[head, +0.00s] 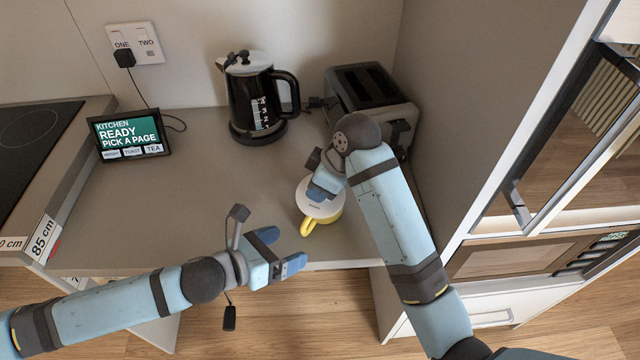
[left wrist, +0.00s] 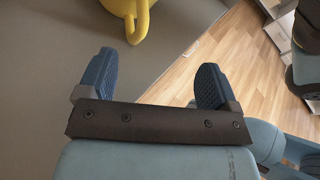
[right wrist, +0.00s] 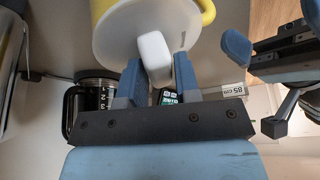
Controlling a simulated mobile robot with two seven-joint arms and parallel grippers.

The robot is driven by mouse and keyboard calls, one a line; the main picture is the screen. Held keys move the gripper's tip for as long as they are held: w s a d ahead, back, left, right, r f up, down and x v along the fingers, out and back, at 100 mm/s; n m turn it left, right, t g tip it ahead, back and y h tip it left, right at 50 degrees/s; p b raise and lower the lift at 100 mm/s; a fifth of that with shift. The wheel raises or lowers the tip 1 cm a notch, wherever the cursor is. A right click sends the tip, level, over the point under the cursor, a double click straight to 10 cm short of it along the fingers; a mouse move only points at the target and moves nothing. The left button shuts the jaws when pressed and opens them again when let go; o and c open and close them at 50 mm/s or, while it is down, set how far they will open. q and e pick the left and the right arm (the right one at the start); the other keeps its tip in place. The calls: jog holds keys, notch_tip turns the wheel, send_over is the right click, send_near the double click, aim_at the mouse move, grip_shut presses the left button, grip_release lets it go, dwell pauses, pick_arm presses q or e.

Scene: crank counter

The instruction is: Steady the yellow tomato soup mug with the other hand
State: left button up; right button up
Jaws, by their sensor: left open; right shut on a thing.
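The yellow mug (head: 308,228) stands near the counter's front edge, its handle toward the front, with a white round lid (head: 327,211) on top. In the right wrist view, my right gripper (right wrist: 160,75) is shut on the lid's white knob (right wrist: 153,50); in the head view it (head: 320,193) is over the mug from above and hides part of the lid. My left gripper (head: 281,250) is open and empty, left of and in front of the mug, apart from it. The left wrist view shows the mug's yellow handle (left wrist: 138,22) just beyond the open fingers.
A black kettle (head: 262,100) and a toaster (head: 372,98) stand at the back. A small screen (head: 130,137) is at the left, beside a hob (head: 28,135). A cabinet wall closes the right. The counter's left middle (head: 165,215) is clear.

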aim_at(305, 227)
pick_arm(q)
jog(key=shift+w+a+m+t+y, duration=0.2)
jog(key=shift+w+a+m+t, duration=0.05)
jog(key=shift+w+m, duration=0.2)
jog(key=shift+w+a+m+t+y, duration=0.25)
jog(key=shift+w+m, duration=0.1)
jog(key=shift+w, duration=0.1)
jog(key=x, duration=0.9)
jog(key=shift+d+r, duration=0.1)
jog(key=shift+r, duration=0.1)
jog(key=shift+w+d, duration=0.25)
jog(key=shift+d, duration=0.3)
jog(key=shift+o, duration=0.8)
jog(key=shift+d, duration=0.1)
jog(key=c, duration=0.7)
jog(key=o, duration=0.8)
jog(key=v, duration=1.2)
jog(key=shift+s+a+f, duration=0.1)
jog(key=shift+a+f, duration=0.25)
jog(key=shift+a, duration=0.05)
